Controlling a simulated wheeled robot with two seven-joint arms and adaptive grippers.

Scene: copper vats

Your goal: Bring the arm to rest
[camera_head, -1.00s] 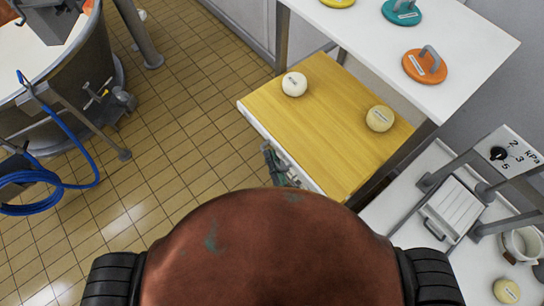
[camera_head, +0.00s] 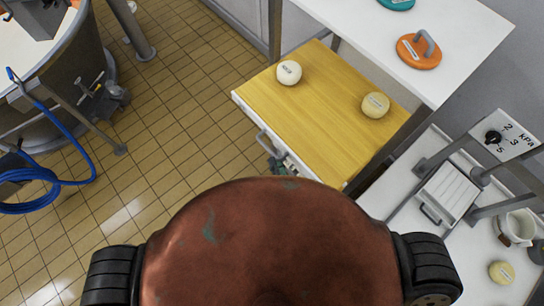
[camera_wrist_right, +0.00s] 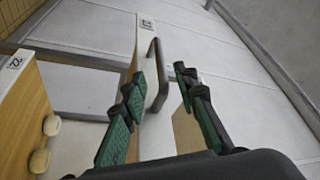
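My right gripper shows in the head view as a small green and grey shape (camera_head: 280,164) beside the drawer's front, just below its handle (camera_head: 264,143). Most of that arm is hidden. In the right wrist view my right gripper (camera_wrist_right: 160,76) has its two green-padded fingers spread apart. A grey handle bar (camera_wrist_right: 155,75) shows in the gap between them, and nothing is gripped. The yellow wooden drawer (camera_head: 315,115) stands pulled out, with a pale ball (camera_head: 289,73) and a yellowish ball (camera_head: 376,105) on it. My left gripper is in neither view.
A white shelf (camera_head: 465,40) with an orange handled disc (camera_head: 419,51) stands above the drawer. At right are a tray (camera_head: 448,195), a pressure dial (camera_head: 494,137) and a white jug (camera_head: 517,226). A vat (camera_head: 70,95) and blue hose (camera_head: 60,181) stand left. The tiled floor between is clear.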

